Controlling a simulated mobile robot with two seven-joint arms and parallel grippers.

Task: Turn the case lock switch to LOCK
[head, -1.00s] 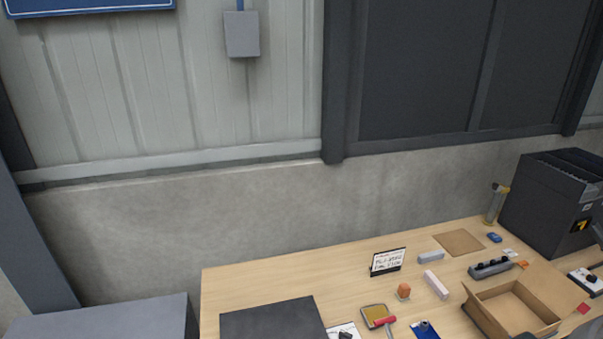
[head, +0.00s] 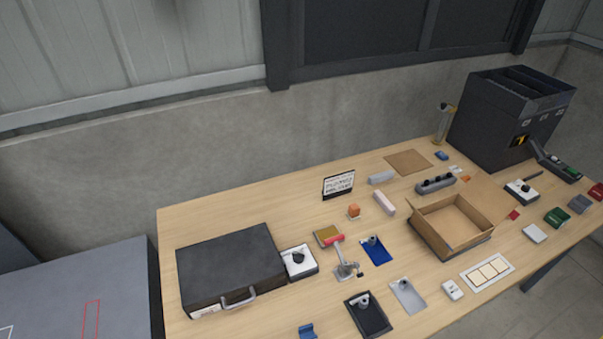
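A dark closed case (head: 228,262) with a grey handle at its front lies on the left part of the wooden table. A white switch box with a black rotary knob (head: 298,258) stands right against or just beside the case's right side. Its markings are too small to read, so I cannot tell which position the knob points to. A similar white box with a dark knob (head: 522,190) stands at the far right, in front of the black machine. Neither of my grippers is in view.
A red-handled clamp (head: 346,268) and a blue plate (head: 378,250) lie right of the switch box. An open cardboard box (head: 450,226), small sign (head: 338,185) and black slotted machine (head: 510,115) stand further right. A grey surface (head: 80,295) is left of the table.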

